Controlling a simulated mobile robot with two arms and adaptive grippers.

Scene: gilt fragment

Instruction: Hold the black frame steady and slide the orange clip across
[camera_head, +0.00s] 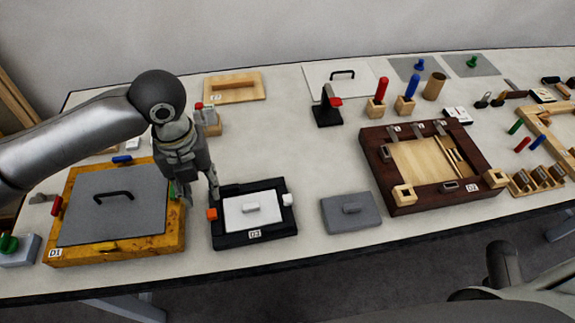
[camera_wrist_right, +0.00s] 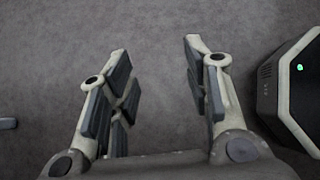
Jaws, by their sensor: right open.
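My left gripper (camera_head: 201,201) points down just above the frame's upper left corner, close to the orange clip. Its fingers look apart, with nothing seen between them; whether it touches the frame is unclear. My right gripper (camera_wrist_right: 160,85) is open and empty over the grey floor.
A yellow wooden frame (camera_head: 172,244) with a grey lid stands close on the left. A grey block (camera_head: 351,212) with a handle and a dark wooden tray (camera_head: 403,202) lie to the right. Pegs and blocks stand behind. The table's front edge is close to the black frame.

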